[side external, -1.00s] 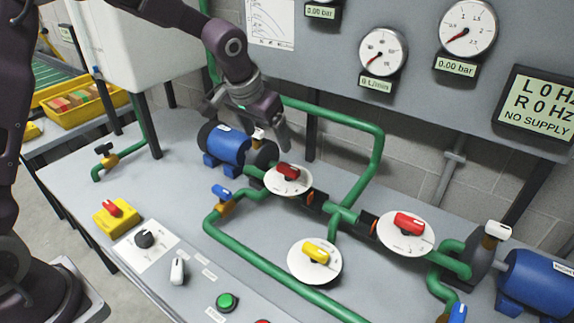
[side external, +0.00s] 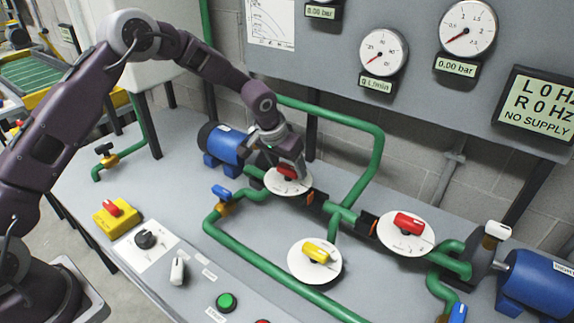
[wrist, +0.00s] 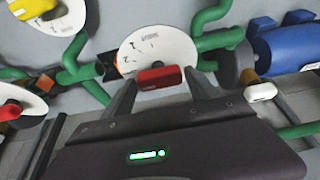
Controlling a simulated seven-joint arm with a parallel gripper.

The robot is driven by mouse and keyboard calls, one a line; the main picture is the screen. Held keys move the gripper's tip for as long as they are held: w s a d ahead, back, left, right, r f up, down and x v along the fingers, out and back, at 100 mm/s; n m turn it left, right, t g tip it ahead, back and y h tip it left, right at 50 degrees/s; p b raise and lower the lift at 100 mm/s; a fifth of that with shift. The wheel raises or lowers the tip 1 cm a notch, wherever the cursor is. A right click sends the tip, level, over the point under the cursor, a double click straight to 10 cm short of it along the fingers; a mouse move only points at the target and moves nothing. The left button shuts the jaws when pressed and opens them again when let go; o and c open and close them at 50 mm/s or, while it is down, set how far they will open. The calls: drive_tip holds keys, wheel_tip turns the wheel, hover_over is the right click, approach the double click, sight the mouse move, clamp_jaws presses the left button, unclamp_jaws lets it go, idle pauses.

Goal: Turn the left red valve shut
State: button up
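The left red valve is a red handle (side external: 287,172) on a white round dial (side external: 282,187) over the green pipe, just right of the rear blue motor. My gripper (side external: 290,165) is low over this valve, pointing down, and partly covers the handle. In the wrist view the red handle (wrist: 160,77) lies crosswise at the edge of its dial (wrist: 158,48). My gripper's fingers (wrist: 162,82) are spread, one near each end of the handle. I cannot tell whether they touch it.
The right red valve (side external: 409,222) and a yellow valve (side external: 316,250) stand nearby on white dials. A blue motor (side external: 229,145) and a white-handled lever (wrist: 260,91) are close to my gripper. Gauges (side external: 383,52) hang on the panel behind. Green pipes (side external: 270,262) cross the bench.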

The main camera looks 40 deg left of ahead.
drive_tip(key=c, duration=0.9)
drive_tip(key=m+h, duration=0.1)
drive_tip(key=m, duration=0.1)
drive_tip(key=m+h, duration=0.1)
drive_tip(key=m, duration=0.1)
drive_tip(key=shift+a+m, duration=0.2)
drive_tip(key=shift+m, duration=0.2)
drive_tip(key=m+g+h, duration=0.1)
drive_tip(key=m, duration=0.3)
drive_tip(key=shift+w+m, duration=0.15)
drive_tip(key=shift+m, duration=0.15)
drive_tip(key=m+g+h, duration=0.1)
drive_tip(key=m+g, duration=0.1)
drive_tip(key=m, duration=0.2)
drive_tip(key=shift+w+a, duration=0.1)
drive_tip(key=shift+m+g, duration=0.8)
drive_tip(key=shift+m, duration=1.4)
drive_tip(key=o, duration=1.3)
